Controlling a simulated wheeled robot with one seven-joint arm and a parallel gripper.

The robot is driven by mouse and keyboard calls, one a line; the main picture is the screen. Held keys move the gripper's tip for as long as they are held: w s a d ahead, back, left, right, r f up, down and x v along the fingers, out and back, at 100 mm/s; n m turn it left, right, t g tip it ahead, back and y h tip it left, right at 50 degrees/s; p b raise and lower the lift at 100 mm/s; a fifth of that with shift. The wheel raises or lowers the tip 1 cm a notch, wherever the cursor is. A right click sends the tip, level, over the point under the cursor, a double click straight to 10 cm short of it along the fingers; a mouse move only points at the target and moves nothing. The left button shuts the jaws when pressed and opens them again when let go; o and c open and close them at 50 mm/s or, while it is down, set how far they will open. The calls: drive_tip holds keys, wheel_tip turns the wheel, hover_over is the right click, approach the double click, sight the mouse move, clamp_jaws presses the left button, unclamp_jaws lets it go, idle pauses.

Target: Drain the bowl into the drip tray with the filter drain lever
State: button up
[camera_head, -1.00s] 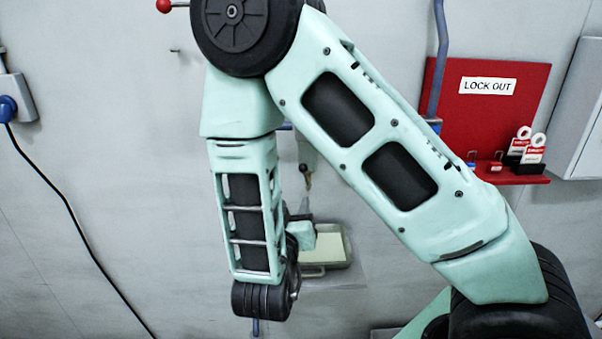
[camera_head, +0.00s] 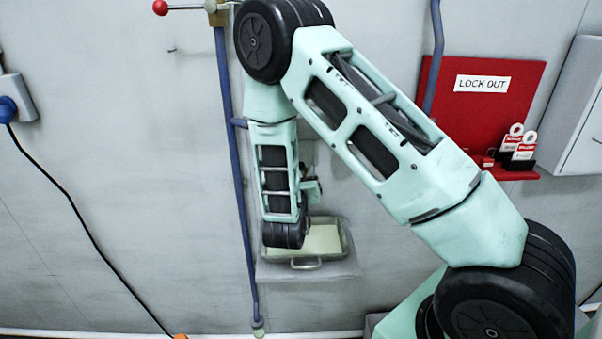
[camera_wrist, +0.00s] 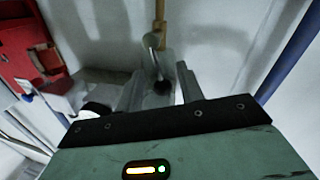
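The drip tray (camera_head: 326,241) is a shallow cream tray with a front handle, low on the wall in the head view, partly behind my arm. My gripper (camera_head: 312,190) is just above it, small and partly hidden by my wrist. In the wrist view my gripper (camera_wrist: 160,92) has its two grey fingers apart. A grey rod-like part (camera_wrist: 153,45), seemingly the drain lever, shows between and beyond the fingers, under a brass pipe (camera_wrist: 160,14). A dark round end lies in the gap; I cannot tell whether the fingers touch it.
A blue pipe (camera_head: 237,165) runs down the wall left of my forearm; a red-knobbed lever (camera_head: 160,8) is at its top. A red lock-out board (camera_head: 490,120) with tags hangs at right, beside a grey cabinet. A black cable hangs at left.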

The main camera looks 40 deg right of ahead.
drive_tip(key=c, duration=0.8)
clamp_jaws()
